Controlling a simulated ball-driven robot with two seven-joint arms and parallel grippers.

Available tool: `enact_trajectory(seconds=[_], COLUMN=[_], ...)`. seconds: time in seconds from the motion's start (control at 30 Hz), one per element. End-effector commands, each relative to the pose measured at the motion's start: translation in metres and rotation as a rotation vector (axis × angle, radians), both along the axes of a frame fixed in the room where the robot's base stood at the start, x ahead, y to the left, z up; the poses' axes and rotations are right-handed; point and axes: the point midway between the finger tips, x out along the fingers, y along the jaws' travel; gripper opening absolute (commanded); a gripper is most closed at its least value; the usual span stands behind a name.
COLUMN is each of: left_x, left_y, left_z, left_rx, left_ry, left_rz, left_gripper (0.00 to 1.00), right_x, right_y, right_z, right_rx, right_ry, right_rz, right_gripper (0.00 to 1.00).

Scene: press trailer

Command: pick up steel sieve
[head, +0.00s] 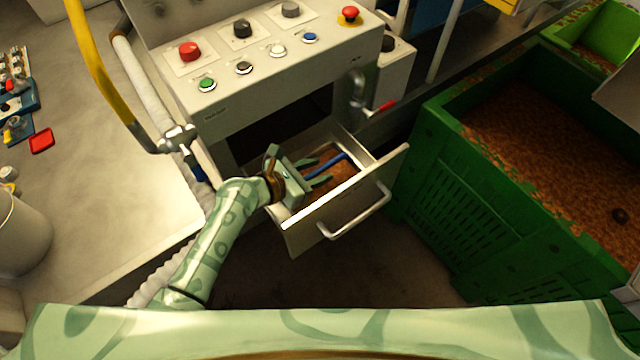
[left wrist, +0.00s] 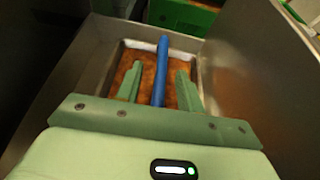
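The steel sieve shows most clearly as a straight blue handle (head: 333,164) inside the open drawer, above brown material. In the left wrist view the blue handle (left wrist: 161,60) runs lengthwise between my fingers. A pale square rim around brown material (left wrist: 126,72) lies below it; I cannot tell whether this rim belongs to the sieve. My left gripper (head: 320,171) reaches into the drawer from the left. Its two fingers are open, one on each side of the handle, with gaps visible in the left wrist view (left wrist: 160,74). My right gripper is not in view.
The metal drawer (head: 290,222) has walls close around my gripper and a bar handle (head: 357,212) in front. A control panel (head: 262,77) with several buttons stands above it. A green crate (head: 465,205) of brown pomace stands at right. A yellow pole (head: 92,65) rises at left.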

Motion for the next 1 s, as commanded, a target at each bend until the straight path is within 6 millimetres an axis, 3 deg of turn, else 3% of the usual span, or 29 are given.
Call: enact_trajectory(seconds=[0.13, 0.27, 0.3, 1.0], left_x=[-0.0003, -0.0005, -0.0005, -0.0007], left_y=[0.0001, 0.0003, 0.0003, 0.0007], left_z=[0.0006, 0.0005, 0.0005, 0.0], left_rx=[0.001, 0.001, 0.001, 0.0], left_ry=[0.001, 0.001, 0.001, 0.001], left_rz=[0.0, 0.0, 0.0, 0.0], left_gripper=[0.38, 0.04, 0.0, 0.0], right_x=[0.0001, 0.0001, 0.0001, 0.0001], right_y=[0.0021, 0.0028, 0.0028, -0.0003], right_z=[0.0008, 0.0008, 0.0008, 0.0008], right_rx=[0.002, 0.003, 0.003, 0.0], right_ry=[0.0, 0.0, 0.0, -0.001], right_rz=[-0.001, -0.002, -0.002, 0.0], right_gripper=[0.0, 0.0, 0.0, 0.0])
